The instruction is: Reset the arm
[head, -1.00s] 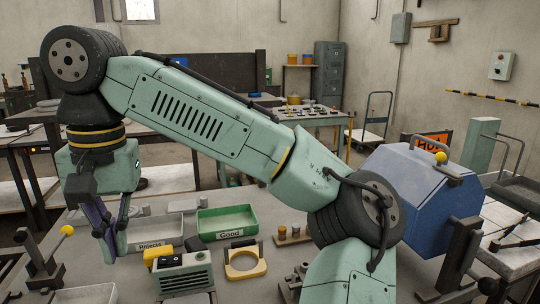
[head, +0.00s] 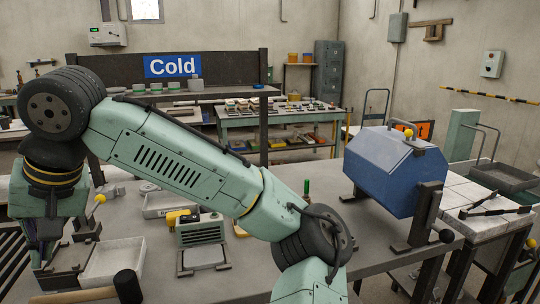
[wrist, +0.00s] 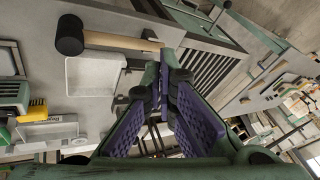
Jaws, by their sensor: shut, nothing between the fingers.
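My gripper (head: 42,250) hangs at the far left of the head view, low and pointing down over the left end of the bench. In the wrist view my gripper (wrist: 166,75) has its purple-padded fingers closed together at the tips with nothing held. My arm reaches across the head view from bottom right to upper left. A mallet with a black head (wrist: 70,35) and wooden handle lies beside a white tray (wrist: 94,92), both to the left of my fingertips in the wrist view. The gripper appears apart from both.
The mallet (head: 128,287) and the white tray (head: 113,262) lie at the bench's front left. A grey-green slotted device (head: 201,231) stands nearby. A blue furnace-like box (head: 395,172) stands on the right. A "Cold" sign (head: 172,66) hangs behind a shelf at the back.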

